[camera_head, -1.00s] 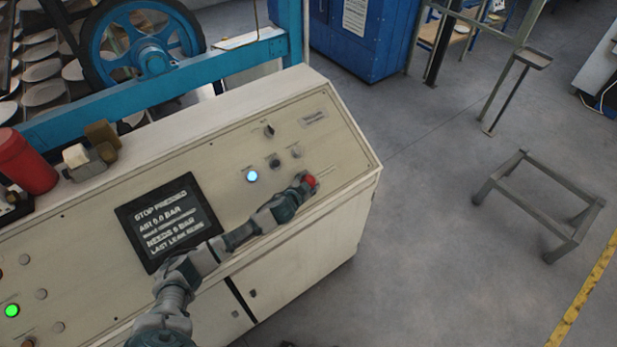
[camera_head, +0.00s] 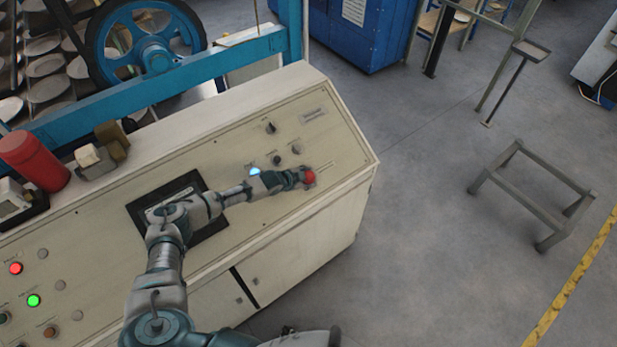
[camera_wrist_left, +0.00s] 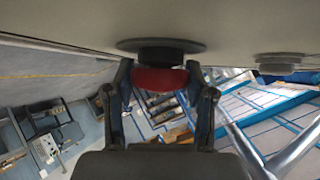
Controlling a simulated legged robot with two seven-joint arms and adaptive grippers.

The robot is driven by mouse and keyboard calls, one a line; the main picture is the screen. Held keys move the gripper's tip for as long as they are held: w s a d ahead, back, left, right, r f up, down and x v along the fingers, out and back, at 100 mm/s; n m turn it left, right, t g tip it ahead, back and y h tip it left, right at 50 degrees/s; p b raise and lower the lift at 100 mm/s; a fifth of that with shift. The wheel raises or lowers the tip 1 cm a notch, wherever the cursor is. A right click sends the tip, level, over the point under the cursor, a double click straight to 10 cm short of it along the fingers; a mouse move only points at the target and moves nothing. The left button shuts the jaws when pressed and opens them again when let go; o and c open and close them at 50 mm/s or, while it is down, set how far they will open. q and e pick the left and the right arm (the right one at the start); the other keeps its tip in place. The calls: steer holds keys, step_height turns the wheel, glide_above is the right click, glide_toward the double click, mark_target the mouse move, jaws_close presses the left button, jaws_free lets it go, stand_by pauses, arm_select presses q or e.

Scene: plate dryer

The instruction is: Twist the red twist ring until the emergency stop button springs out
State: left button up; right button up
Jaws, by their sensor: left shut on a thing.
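The red emergency stop button with its twist ring (camera_head: 309,177) sits near the right end of the sloped beige control panel (camera_head: 330,135). My left gripper (camera_head: 302,177) reaches it from the left and is shut on it. In the left wrist view the red ring (camera_wrist_left: 160,79) is between the two fingers of my left gripper (camera_wrist_left: 158,88), below a dark round base (camera_wrist_left: 161,48) on the panel. Whether the button is in or out cannot be told. My right gripper is not in view.
Small knobs (camera_head: 277,160) and a lit blue lamp (camera_head: 254,171) lie close to the gripper. A red lamp (camera_head: 15,268) and a green lamp (camera_head: 33,300) glow at left.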

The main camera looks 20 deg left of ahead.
arm_select(q)
steer(key=shift+f, duration=0.2)
steer(key=o, duration=1.2)
steer(key=shift+a, duration=0.1)
steer(key=shift+r, duration=0.15)
steer(key=v, duration=1.1)
steer(key=shift+s+a+r, duration=0.15)
steer(key=shift+s+a, duration=0.1)
